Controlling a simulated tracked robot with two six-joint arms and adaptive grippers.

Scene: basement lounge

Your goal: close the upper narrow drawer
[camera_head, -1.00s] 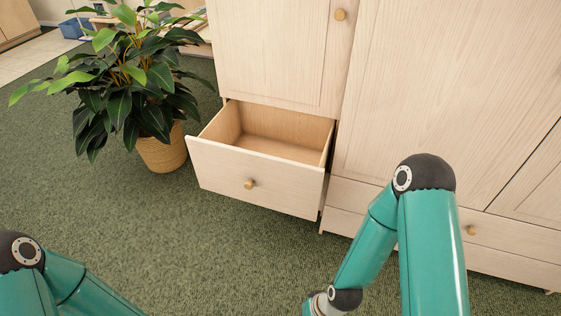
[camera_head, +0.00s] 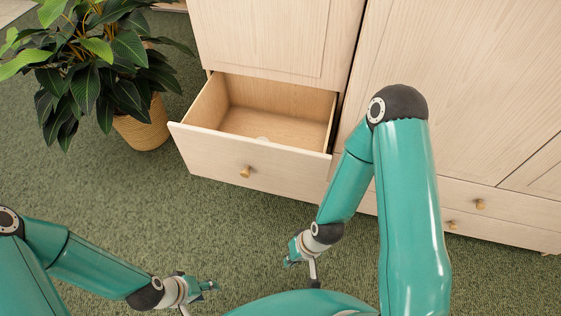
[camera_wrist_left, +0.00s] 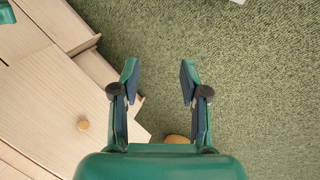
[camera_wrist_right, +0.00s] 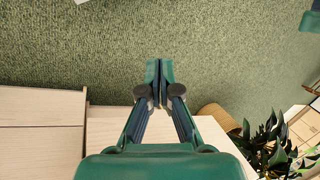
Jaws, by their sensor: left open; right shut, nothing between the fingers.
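A pale wooden drawer (camera_head: 215,155) with a brass knob (camera_head: 245,172) stands pulled out below the narrow left door of the cabinet. Its inside shows, with a small whitish round shape on the floor near the front. My right gripper (camera_head: 288,263) is shut and empty, low in front of the drawer front and to its right, apart from it. Its closed fingers show in the right wrist view (camera_wrist_right: 160,75). My left gripper (camera_head: 214,286) is open and empty, further from the drawer, low at the left. Its spread fingers show in the left wrist view (camera_wrist_left: 159,75).
The cabinet (camera_head: 450,90) has a wide door and more narrow drawers with knobs (camera_head: 480,204) at the right, partly behind my right arm. A potted plant (camera_head: 105,75) in a woven basket (camera_head: 143,128) stands left of the drawer. Green carpet (camera_head: 110,200) in front is clear.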

